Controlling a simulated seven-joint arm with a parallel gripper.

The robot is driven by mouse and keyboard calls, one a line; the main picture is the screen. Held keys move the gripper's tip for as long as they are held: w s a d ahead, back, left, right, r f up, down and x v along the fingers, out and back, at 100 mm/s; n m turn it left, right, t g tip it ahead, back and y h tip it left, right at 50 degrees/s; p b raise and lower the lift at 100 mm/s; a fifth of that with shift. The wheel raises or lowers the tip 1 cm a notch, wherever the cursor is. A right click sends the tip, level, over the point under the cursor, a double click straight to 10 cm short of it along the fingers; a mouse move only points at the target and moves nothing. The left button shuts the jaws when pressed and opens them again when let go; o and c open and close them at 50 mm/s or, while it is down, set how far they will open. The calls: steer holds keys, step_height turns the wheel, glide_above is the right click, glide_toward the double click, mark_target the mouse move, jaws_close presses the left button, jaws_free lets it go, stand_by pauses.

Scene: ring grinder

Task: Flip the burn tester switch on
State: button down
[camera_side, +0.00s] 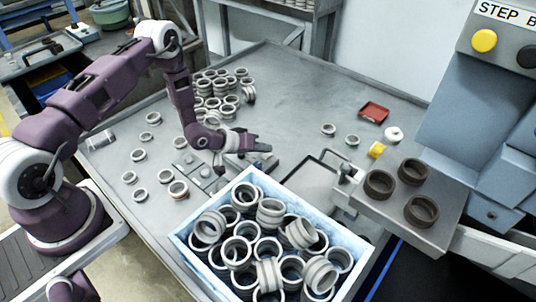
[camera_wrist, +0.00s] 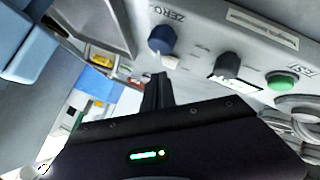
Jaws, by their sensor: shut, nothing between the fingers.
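My gripper (camera_side: 262,147) is above the middle of the metal table in the side view, its fingers pointing right. In the wrist view its dark fingers (camera_wrist: 158,92) are together and empty, pointing up toward a grey control panel (camera_wrist: 200,20). The panel has a blue knob (camera_wrist: 162,39) by the word ZERO, a black knob (camera_wrist: 228,65) and a green button (camera_wrist: 281,80). A small pale part (camera_wrist: 170,62) sits below the blue knob. I cannot tell which control is the burn tester switch. The fingertips appear apart from the knobs.
A blue-white crate (camera_side: 180,238) full of metal rings stands in front of my gripper. More rings (camera_side: 222,100) lie behind it. A machine (camera_side: 470,105) with a yellow button (camera_side: 484,40) stands right. A red tray (camera_side: 374,111) lies at the back right; the table's back middle is clear.

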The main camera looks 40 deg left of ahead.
steer(key=shift+s+r, duration=0.2)
steer(key=shift+r, duration=1.1)
steer(key=shift+s+r, duration=0.15)
steer(key=shift+r, duration=1.1)
steer(key=shift+w+r, duration=0.1)
steer(key=shift+r, duration=0.1)
step_height(320, 180, up, 7)
steer(key=m+y, duration=0.1)
steer(key=m, duration=0.1)
glide_above(262, 157)
steer(key=s+r+g+y, duration=0.1)
steer(key=s+r, duration=0.2)
steer(key=r, duration=0.3)
steer(key=s+r+m+y, duration=0.1)
steer(key=s+r, duration=0.1)
steer(key=r, duration=0.3)
steer(key=s+r+g+y, duration=0.1)
steer(key=s+r, duration=0.2)
steer(key=r, duration=0.3)
steer(key=s+d+r+g, duration=0.1)
steer(key=s+r, duration=0.1)
steer(key=s, duration=0.7)
steer(key=s+d+r+m, duration=0.1)
steer(key=s+d+r, duration=0.1)
steer(key=s, duration=0.7)
steer(key=s+d+r+m+g+h, duration=0.1)
steer(key=s+r, duration=0.3)
steer(key=s, duration=0.5)
steer(key=shift+s+d+g, duration=0.3)
steer(key=shift+s+d, duration=0.05)
